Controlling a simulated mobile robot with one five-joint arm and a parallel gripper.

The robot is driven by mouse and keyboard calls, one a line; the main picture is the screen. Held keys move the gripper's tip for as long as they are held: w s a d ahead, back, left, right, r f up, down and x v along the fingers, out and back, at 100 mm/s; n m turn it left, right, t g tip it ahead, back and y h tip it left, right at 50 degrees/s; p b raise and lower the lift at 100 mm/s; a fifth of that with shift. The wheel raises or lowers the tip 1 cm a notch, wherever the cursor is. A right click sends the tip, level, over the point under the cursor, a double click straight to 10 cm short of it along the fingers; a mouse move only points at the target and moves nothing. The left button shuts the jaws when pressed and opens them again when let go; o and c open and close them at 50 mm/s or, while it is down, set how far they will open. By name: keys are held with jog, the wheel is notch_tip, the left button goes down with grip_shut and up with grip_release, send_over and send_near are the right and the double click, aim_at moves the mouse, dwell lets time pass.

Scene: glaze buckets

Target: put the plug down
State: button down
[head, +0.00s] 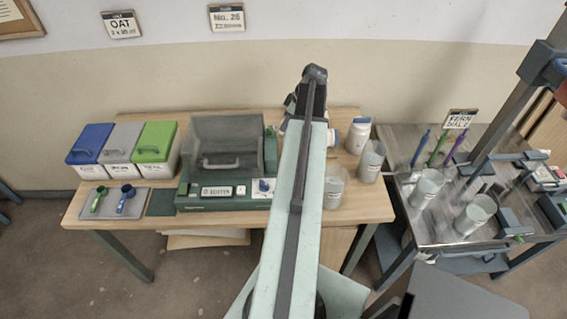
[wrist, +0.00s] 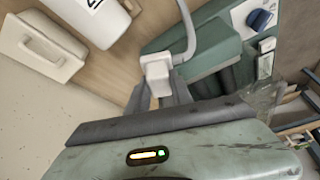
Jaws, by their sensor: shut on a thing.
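A pale plug (wrist: 157,72) with a grey cord (wrist: 188,35) shows in the wrist view. My gripper (wrist: 160,92) is shut on it, with the dark fingers at its lower end. The cord curves up from the plug past a green device base (wrist: 205,55). In the head view my arm hides the plug, and the gripper's tips cannot be made out behind it. The green scale (head: 215,205) with a grey-tinted cover stands on the wooden table (head: 352,208), left of my arm.
Bins with blue (head: 90,142), grey and green lids stand at the table's left, behind a tray (head: 143,208) with two scoops. White jars (head: 358,138) and clear beakers (head: 335,190) stand right of my arm. A steel table (head: 440,235) is farther right. A pale handled object (wrist: 40,45) shows in the wrist view.

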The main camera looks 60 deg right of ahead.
notch_tip(320, 180, down, 17)
jog(key=b, duration=1.5)
jog(key=shift+s+r, duration=0.1)
jog(key=shift+r, duration=0.35)
jog(key=shift+f, duration=0.15)
jog(key=c, duration=1.4)
grip_release()
jog(key=shift+r+p, duration=0.3)
jog(key=shift+p, duration=0.1)
jog(key=p+v, duration=1.1)
jog(key=shift+s+r, duration=0.2)
jog(key=shift+r, duration=0.15)
